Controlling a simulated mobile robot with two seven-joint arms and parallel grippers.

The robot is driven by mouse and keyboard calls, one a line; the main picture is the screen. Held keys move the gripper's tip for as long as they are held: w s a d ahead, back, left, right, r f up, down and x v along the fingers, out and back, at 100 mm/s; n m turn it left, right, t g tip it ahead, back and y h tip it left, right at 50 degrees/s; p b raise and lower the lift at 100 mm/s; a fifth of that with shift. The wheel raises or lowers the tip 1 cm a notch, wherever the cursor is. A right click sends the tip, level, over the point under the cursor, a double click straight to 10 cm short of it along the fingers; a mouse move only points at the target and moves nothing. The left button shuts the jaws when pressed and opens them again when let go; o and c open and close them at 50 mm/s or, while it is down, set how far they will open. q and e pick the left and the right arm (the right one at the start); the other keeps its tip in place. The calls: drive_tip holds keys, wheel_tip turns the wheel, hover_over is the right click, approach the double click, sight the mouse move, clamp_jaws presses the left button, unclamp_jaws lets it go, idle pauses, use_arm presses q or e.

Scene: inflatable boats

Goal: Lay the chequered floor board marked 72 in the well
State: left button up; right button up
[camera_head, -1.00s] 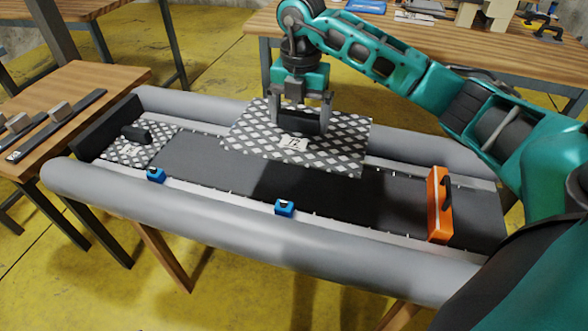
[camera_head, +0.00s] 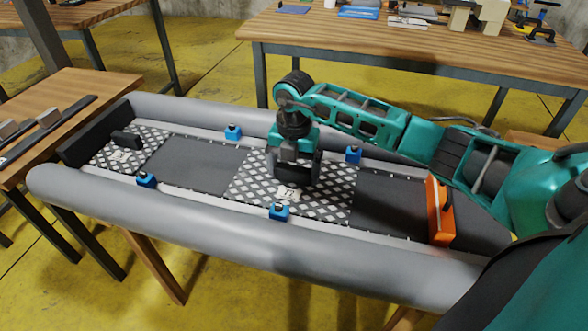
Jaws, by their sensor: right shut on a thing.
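The chequered floor board (camera_head: 330,200) with a small label, too small to read surely, is level between the boat's two grey tubes, in the middle of the dark well (camera_head: 195,165). Its edges look in line with the well's sides; whether it rests fully on the floor I cannot tell. My right gripper (camera_head: 297,172) points down over the board's middle and is shut on its handle, which the fingers mostly hide. A second chequered board (camera_head: 123,157) with a black handle lies at the well's left end. My left gripper is out of view.
Blue blocks (camera_head: 232,133) stand along both sides of the well, one (camera_head: 279,211) by the board's near edge and one (camera_head: 353,154) by its far side. An orange piece (camera_head: 439,212) stands upright across the right part. Bare well floor shows on both sides of the board.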

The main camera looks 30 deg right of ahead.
sight(294, 168)
drive_tip(key=shift+f, duration=0.1)
drive_tip(key=o, duration=1.1)
wheel_tip(294, 168, up, 12)
drive_tip(key=p, duration=0.2)
drive_tip(key=shift+r+p, duration=0.2)
drive_tip(key=shift+p, duration=0.2)
